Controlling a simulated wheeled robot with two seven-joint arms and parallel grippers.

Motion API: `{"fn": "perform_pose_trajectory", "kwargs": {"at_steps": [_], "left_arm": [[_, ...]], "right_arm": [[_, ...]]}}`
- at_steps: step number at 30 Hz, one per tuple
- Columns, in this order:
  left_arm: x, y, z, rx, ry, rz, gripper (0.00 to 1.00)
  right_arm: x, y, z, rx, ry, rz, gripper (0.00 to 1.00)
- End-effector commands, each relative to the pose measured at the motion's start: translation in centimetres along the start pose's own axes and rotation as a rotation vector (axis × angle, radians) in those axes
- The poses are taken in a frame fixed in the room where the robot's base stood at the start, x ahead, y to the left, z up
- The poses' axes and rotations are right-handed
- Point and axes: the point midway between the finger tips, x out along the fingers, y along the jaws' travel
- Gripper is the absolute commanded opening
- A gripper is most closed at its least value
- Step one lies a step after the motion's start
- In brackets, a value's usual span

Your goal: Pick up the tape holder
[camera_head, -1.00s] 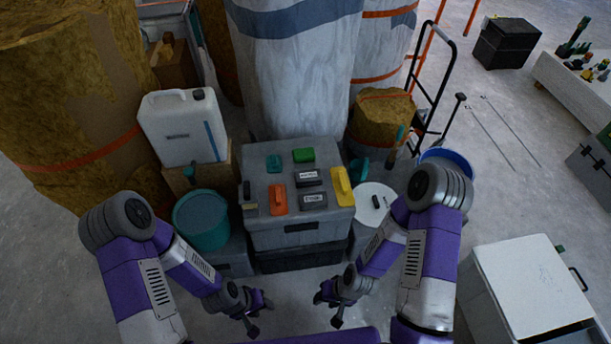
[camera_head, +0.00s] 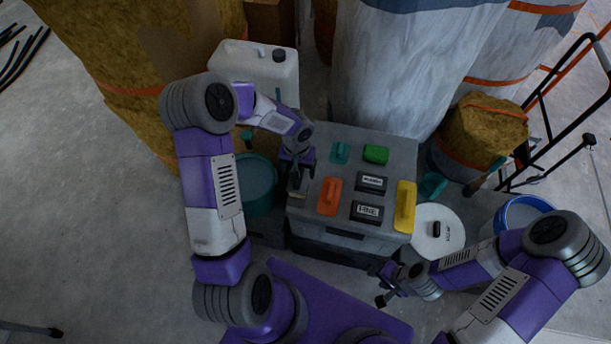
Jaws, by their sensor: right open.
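Several small items lie on the grey toolbox (camera_head: 404,160): a teal item (camera_head: 340,152), a green item (camera_head: 376,154), an orange float-like tool (camera_head: 330,196), a yellow one (camera_head: 405,206), and two black labelled boxes (camera_head: 372,183) (camera_head: 366,212). A teal rounded object (camera_head: 432,186) is right of the toolbox. I cannot tell which is the tape holder. My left gripper (camera_head: 298,180) is over the toolbox's left edge, pointing down and partly covering a small beige-and-dark item there; its jaw opening and any contact are unclear. My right gripper (camera_head: 380,286) is open, low in front of the toolbox.
A white jerrycan (camera_head: 262,72) stands behind my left arm. A teal bucket (camera_head: 258,185) is left of the toolbox. A white-lidded bucket (camera_head: 440,225) and a blue-rimmed bucket (camera_head: 522,212) stand right. Wrapped columns block the back; floor is open at far left.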

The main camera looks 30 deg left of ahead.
Motion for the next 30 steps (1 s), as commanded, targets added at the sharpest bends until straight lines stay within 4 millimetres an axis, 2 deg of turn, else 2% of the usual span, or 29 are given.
{"fn": "perform_pose_trajectory", "kwargs": {"at_steps": [15,24,26,30], "left_arm": [[6.8,0.1,0.3,0.0,-0.004,-0.002,0.85],[7.3,0.1,0.3,-0.001,-0.002,-0.002,0.85],[7.3,0.1,0.3,-0.001,-0.002,-0.002,0.79],[7.3,0.1,0.3,0.0,-0.002,-0.002,0.58]], "right_arm": [[2.7,1.0,-0.1,0.0,-0.001,0.0,0.43],[2.7,1.0,-0.1,0.0,-0.001,0.0,0.43],[2.7,1.0,-0.1,0.0,-0.001,0.0,0.43],[2.7,1.0,-0.1,0.0,-0.001,0.0,0.43]]}}
